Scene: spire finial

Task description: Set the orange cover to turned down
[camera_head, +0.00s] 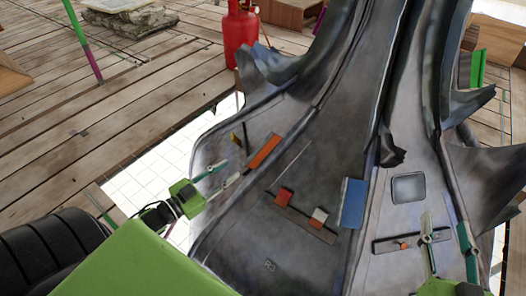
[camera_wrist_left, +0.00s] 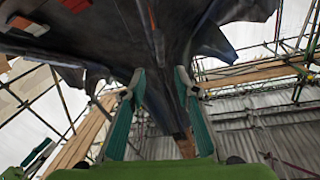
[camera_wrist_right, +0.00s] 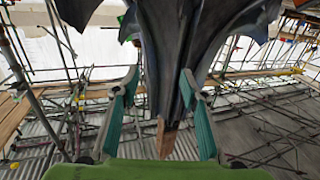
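A long orange piece (camera_head: 264,152), which looks like the orange cover, lies slanted on the left part of the grey metal spire (camera_head: 335,130) in the head view. I cannot tell whether it is turned up or down. My left gripper (camera_head: 230,172) is open and empty at the spire's left edge, just left of and below the orange piece. Its spread fingers also show in the left wrist view (camera_wrist_left: 159,75). My right gripper (camera_head: 446,224) is open and empty over the spire's right part; its fingers are apart in the right wrist view (camera_wrist_right: 159,78).
A red block (camera_head: 284,198) and a white-and-orange block (camera_head: 319,216) sit on a dark bar. A blue panel (camera_head: 353,204) stands beside them. A dark slotted bar (camera_head: 392,245) with a small orange piece lies near my right gripper. A red gas cylinder (camera_head: 240,40) stands behind on planks.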

